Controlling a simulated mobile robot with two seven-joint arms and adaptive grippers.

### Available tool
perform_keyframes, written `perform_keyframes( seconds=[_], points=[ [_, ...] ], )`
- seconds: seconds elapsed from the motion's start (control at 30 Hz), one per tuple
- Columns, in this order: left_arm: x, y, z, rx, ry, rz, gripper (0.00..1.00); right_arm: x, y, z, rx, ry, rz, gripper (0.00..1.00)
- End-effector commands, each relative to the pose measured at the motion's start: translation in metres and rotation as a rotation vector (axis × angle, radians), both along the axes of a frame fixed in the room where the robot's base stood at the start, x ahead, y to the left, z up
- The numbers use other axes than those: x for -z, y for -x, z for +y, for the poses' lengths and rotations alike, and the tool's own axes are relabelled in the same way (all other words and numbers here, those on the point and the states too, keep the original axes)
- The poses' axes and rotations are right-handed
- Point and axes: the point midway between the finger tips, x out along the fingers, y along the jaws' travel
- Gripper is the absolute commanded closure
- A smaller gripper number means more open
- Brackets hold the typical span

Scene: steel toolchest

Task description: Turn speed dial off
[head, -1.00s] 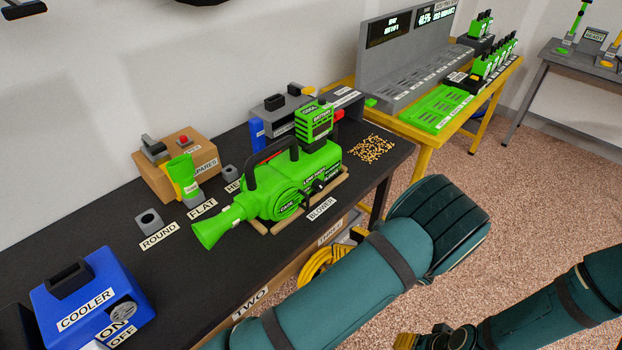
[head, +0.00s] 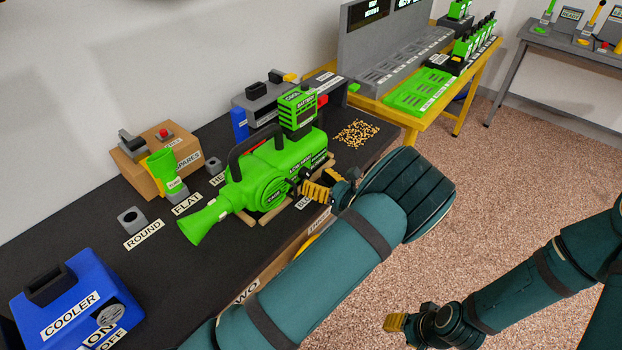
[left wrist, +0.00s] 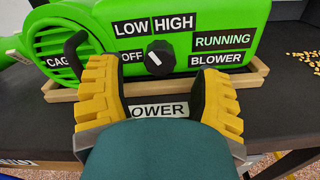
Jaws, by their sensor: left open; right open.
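The green blower (head: 270,172) lies in a wooden cradle on the black bench, its nozzle pointing left. In the left wrist view, the black speed dial (left wrist: 160,58) sits on the blower's side (left wrist: 80,30) among labels OFF, LOW, HIGH and RUNNING. The white mark on the dial points to the upper left, near the line between OFF and LOW. My left gripper (head: 325,190) is in front of the blower; in the left wrist view its open yellow fingers (left wrist: 158,95) stand either side below the dial, apart from it. My right gripper (head: 395,322) hangs over the floor, away from the bench.
A wooden SPARES box (head: 160,165), a ROUND block (head: 132,220) and a blue cooler (head: 75,305) stand on the bench left of the blower. Scattered pellets (head: 356,133) lie to its right. A yellow table (head: 465,100) adjoins behind.

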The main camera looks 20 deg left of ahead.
Motion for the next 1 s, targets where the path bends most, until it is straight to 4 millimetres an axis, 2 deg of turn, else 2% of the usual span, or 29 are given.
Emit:
perform_keyframes(
  seconds=[0.2, 0.53, 0.67, 0.7, 0.73, 1.0],
  points=[
    [0.000, -0.006, 0.017, 0.000, 0.000, -0.001, 0.35, 0.003, -0.001, 0.000, 0.001, 0.000, -0.002, 0.56],
    [0.000, -0.007, 0.019, 0.000, 0.001, -0.001, 0.33, 0.003, -0.001, 0.000, 0.001, 0.000, -0.002, 0.56],
    [0.000, -0.007, 0.019, 0.000, 0.001, -0.001, 0.79, 0.003, -0.001, 0.000, 0.001, 0.000, -0.002, 0.56],
    [0.000, -0.007, 0.019, 0.000, 0.001, -0.001, 0.93, 0.003, -0.001, 0.000, 0.001, 0.000, -0.002, 0.56],
    [0.000, -0.007, 0.019, 0.000, 0.001, -0.001, 1.00, 0.003, -0.001, 0.000, 0.001, 0.000, -0.002, 0.56],
    [0.000, -0.007, 0.019, 0.000, 0.006, -0.015, 1.00, 0.003, -0.001, 0.000, 0.001, 0.000, -0.002, 0.56]
  ],
)
